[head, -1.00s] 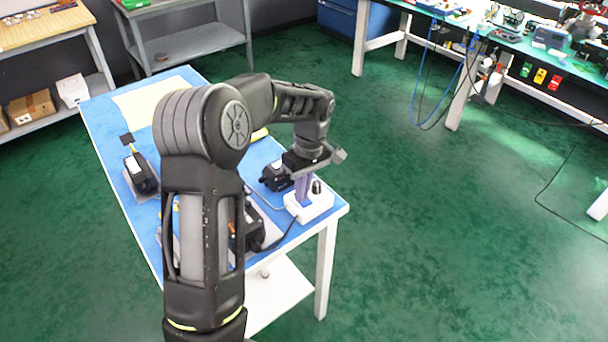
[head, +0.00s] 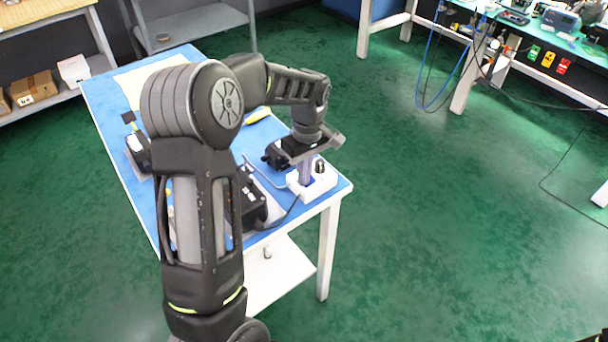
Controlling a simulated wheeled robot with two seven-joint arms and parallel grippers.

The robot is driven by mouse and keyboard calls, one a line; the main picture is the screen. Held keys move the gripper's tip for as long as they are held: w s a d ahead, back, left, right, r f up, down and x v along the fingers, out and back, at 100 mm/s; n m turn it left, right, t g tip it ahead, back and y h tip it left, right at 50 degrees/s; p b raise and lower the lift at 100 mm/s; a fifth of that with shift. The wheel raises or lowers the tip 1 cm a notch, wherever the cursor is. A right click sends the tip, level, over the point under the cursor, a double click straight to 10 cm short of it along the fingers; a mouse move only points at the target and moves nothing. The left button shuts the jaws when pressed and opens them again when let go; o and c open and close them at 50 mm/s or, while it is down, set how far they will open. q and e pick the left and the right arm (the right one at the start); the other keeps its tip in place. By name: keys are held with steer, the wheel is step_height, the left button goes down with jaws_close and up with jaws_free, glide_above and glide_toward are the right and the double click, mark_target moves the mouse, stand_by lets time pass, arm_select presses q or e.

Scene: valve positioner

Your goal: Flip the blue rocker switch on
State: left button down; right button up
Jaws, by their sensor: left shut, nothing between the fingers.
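A white switch box (head: 322,184) with a black knob (head: 320,166) sits at the near right corner of the blue-topped table. My left gripper (head: 305,180) points down at the box, left of the knob, with its fingers together and nothing held. The fingertips are at or just above the top of the box; I cannot tell whether they touch it. The blue rocker switch is not clearly visible; the fingers cover that part of the box, so its position cannot be read. My right gripper is not in view.
My left arm hides much of the table. The green floor to the right is open, with a workbench (head: 460,90) further back.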

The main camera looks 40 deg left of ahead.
arm_select(q)
steer(key=shift+f, duration=0.1)
steer(key=shift+w+d, duration=0.15)
steer(key=shift+w, duration=0.15)
steer(key=shift+w+d+p, duration=0.1)
steer(key=shift+w+p, duration=0.2)
steer(key=shift+w, duration=0.2)
steer(key=shift+r, duration=0.3)
